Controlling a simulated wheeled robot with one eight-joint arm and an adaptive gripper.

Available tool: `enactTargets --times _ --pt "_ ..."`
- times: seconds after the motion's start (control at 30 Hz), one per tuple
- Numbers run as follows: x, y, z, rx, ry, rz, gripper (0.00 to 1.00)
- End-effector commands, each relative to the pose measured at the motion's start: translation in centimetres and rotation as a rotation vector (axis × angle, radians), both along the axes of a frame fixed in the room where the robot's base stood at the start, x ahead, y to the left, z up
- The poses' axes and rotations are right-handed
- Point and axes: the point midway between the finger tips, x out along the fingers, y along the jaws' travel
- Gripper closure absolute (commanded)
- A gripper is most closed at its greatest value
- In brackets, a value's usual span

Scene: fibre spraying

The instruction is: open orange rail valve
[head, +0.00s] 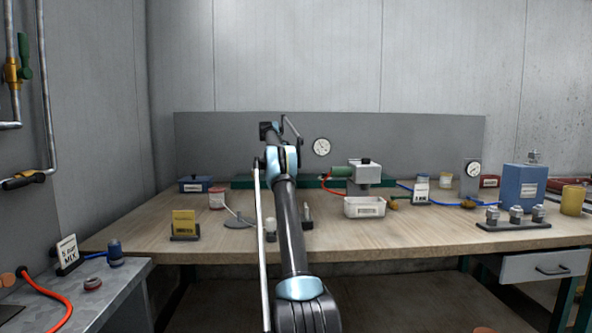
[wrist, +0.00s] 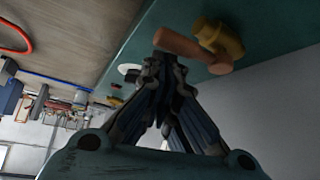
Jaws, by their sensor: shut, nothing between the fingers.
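The rail valve shows in the wrist view, with an orange-brown lever handle (wrist: 192,48) and a yellow brass body (wrist: 220,40). It is mounted on a dark teal rail (wrist: 275,22). My gripper (wrist: 165,66) is shut and empty. Its fingertips are right at the free end of the handle and overlap it in the picture; I cannot tell whether they touch. The wrist view is steeply tilted. In the head view my arm reaches over the workbench, and the valve cannot be made out there. The teal rail (head: 243,182) shows along the bench's back.
The wooden workbench (head: 130,237) carries a yellow sign block (head: 185,224) at left, a white tray (head: 364,207) and a spray unit (head: 365,172) in the middle, and a blue box (head: 523,187) at right. A grey panel (head: 420,140) stands behind. The bench front is mostly clear.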

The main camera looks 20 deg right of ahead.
Motion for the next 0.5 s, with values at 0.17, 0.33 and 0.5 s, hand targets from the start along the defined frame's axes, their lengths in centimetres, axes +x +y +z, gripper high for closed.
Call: enactTargets --times 0.17,0.33,0.5 --pt "0.0 0.6 0.0 0.000 0.001 0.001 1.00" --pt "0.0 1.0 0.0 0.001 0.000 0.001 1.00" --pt "0.1 1.4 -0.1 0.002 0.000 0.003 1.00"
